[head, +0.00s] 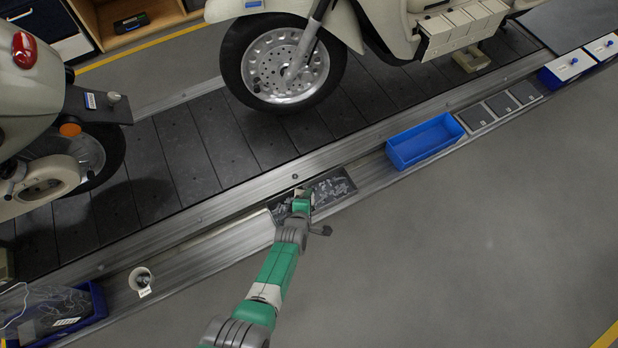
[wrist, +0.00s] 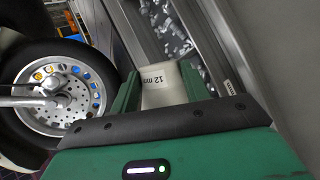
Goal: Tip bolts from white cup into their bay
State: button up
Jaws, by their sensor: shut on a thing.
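My gripper (head: 302,204) is shut on a white cup (wrist: 162,84), with one green finger on each side of it in the wrist view. The cup carries a label reading "12 mm". Its opening and contents are hidden from the wrist camera. In the head view only a small pale part of the cup shows beyond my gripper. It is over or just above a dark bay (head: 335,188) set in the metal rail. Many loose silvery bolts (wrist: 176,36) lie in the bay. I cannot tell whether bolts are leaving the cup.
Another white cup (head: 140,277) with metal pieces in it stands on the rail at left. An empty-looking blue bin (head: 425,141) and dark trays (head: 502,104) sit to the right. Scooters stand on the slat conveyor (head: 185,145) behind the rail. Grey floor in front is clear.

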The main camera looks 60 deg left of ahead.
jog(key=shift+w+d+f, duration=0.1)
jog(key=shift+d+f, duration=0.05)
jog(key=shift+d, duration=0.15)
jog(key=b, duration=0.2)
jog(key=shift+a+f+t+b, duration=0.1)
jog(key=shift+a+t+b, duration=0.2)
jog(key=shift+d+n+b, duration=0.1)
jog(key=shift+n+b, duration=0.2)
jog(key=shift+b, duration=0.35)
jog(key=shift+d+t+b, duration=0.15)
jog(key=shift+t+b, duration=0.15)
jog(key=shift+b, duration=0.3)
